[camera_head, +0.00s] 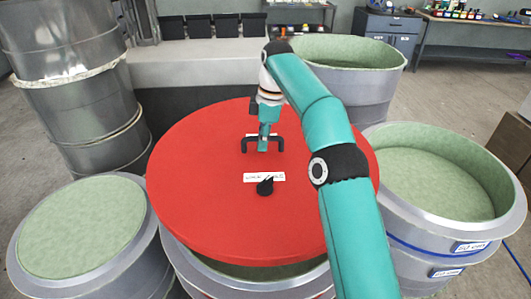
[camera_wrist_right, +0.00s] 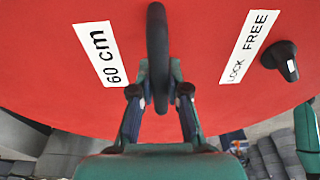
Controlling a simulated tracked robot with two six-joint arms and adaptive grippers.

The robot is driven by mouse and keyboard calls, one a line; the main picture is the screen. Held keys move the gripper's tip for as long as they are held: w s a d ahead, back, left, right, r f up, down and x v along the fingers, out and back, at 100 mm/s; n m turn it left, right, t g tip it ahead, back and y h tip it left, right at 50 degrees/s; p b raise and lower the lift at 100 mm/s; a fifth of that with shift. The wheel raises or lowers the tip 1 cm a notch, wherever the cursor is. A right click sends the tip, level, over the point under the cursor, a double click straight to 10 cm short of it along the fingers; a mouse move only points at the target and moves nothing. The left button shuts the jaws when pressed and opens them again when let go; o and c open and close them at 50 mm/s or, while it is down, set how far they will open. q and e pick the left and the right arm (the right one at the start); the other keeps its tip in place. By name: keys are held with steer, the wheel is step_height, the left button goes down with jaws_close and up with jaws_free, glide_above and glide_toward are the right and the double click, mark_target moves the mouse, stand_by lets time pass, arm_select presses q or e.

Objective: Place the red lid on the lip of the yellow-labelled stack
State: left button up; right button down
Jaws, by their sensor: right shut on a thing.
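The red lid (camera_head: 210,190) is a large disc in the middle of the head view, with a black handle (camera_head: 246,147), a white label and a black knob (camera_head: 265,187) on top. It fills the right wrist view (camera_wrist_right: 50,50), with labels reading "60 cm" and "LOCK FREE". My right gripper (camera_head: 263,143) is shut on the handle, which stands between its fingers in the wrist view (camera_wrist_right: 157,50). The lid hangs over a grey mould stack (camera_head: 190,272), whose near rim and green inside show below it. I cannot tell whether they touch. No yellow label shows. My left gripper is not in view.
A blue-labelled stack (camera_head: 500,238) with a green hollow stands at right, another mould (camera_head: 30,275) at left. A green-lined mould (camera_head: 390,85) stands behind, and a tall grey stack (camera_head: 82,90) at far left. A workbench (camera_head: 475,18) is at the back.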

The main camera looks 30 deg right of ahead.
step_height(320, 180, down, 16)
steer(key=b, duration=0.3)
steer(key=shift+f, duration=0.2)
steer(key=c, duration=1.2)
jaws_free()
steer(key=shift+o, duration=0.2)
steer(key=shift+f, duration=0.1)
